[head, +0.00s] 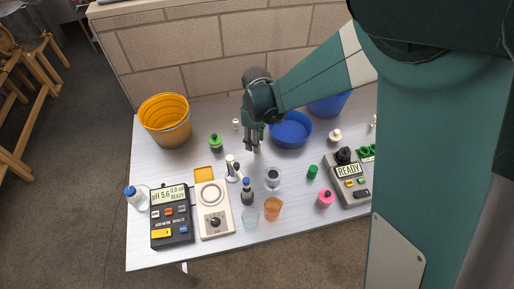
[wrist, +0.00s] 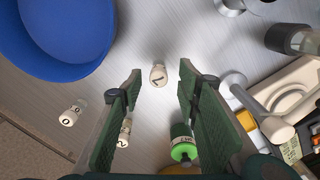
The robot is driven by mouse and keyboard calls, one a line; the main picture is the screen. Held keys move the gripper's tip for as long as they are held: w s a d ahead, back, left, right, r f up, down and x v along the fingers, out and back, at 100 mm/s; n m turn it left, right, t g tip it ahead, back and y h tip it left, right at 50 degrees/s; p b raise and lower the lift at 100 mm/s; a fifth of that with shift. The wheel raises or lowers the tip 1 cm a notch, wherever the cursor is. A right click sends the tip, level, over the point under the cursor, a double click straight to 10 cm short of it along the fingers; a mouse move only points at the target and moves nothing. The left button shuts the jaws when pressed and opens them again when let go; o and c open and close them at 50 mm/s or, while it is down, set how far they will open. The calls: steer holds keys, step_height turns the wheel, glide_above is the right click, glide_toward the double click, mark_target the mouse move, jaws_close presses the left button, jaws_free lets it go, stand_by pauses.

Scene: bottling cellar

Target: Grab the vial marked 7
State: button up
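The vial marked 7 (wrist: 158,75) is a small pale vial with a dark 7 on it. In the wrist view it shows between the tips of my two green fingers, with a gap on both sides and no contact visible. My gripper (head: 254,149) is open and empty. In the head view it points down over the table, left of the blue basin, and I cannot make out the vial there. Other pale vials show in the wrist view: one marked 0 (wrist: 69,117) at the lower left and one marked 2 (wrist: 124,134) partly behind the left finger.
A blue basin (head: 290,130) stands close to my gripper. A green-capped bottle (wrist: 182,146) shows beside the right finger. An orange bucket (head: 165,119), a pH meter (head: 171,214) and a white stirrer (head: 214,208) stand to the left. Cups and bottles stand at the front.

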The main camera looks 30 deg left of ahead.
steer(key=shift+w+d+f, duration=0.1)
steer(key=shift+f, duration=2.25)
steer(key=c, duration=1)
